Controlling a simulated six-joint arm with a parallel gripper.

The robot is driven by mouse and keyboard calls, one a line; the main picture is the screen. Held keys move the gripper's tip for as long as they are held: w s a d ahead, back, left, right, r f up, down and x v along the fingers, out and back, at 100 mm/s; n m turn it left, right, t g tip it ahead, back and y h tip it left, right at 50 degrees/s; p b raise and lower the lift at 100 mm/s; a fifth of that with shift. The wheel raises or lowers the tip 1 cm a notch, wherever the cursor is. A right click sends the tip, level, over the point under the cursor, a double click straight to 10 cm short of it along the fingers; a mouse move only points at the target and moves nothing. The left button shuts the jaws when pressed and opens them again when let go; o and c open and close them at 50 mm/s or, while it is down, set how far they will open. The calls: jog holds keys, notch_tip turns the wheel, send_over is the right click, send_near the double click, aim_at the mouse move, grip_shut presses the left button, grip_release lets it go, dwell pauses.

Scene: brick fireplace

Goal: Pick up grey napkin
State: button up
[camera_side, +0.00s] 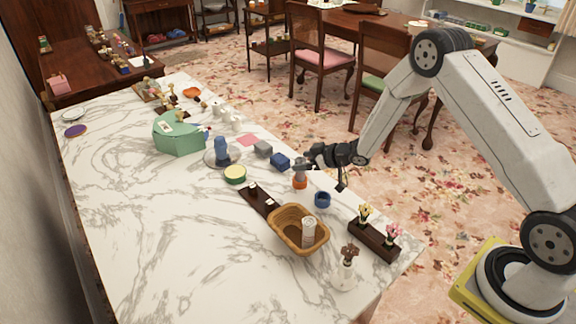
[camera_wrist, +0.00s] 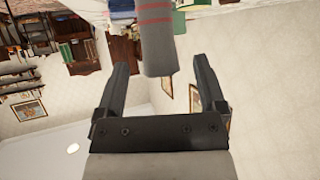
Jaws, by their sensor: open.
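A grey rolled cloth with red stripes, which looks like the grey napkin (camera_wrist: 157,35), hangs from the top of the wrist view. In the side view the grey napkin (camera_side: 300,166) seems to stand upright in an orange holder (camera_side: 300,182) near the table's right edge. My gripper (camera_side: 318,163) is open there, close to its right side and partly covering it. I cannot tell whether a finger touches it.
The holder stands among a blue block (camera_side: 280,161), a grey block (camera_side: 263,148) and a blue ring (camera_side: 322,199). A wicker basket (camera_side: 277,228) and a dark flower stand (camera_side: 374,242) are in front. A green box (camera_side: 178,136) stands further back.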

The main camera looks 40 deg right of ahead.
jog(key=shift+x, duration=1.75)
grip_shut()
jog(key=shift+r, duration=0.2)
jog(key=shift+r, duration=0.95)
jog(key=s+r, duration=1)
jog(key=s, duration=0.4)
jog(key=shift+a+r, duration=0.35)
jog(key=shift+a, duration=0.05)
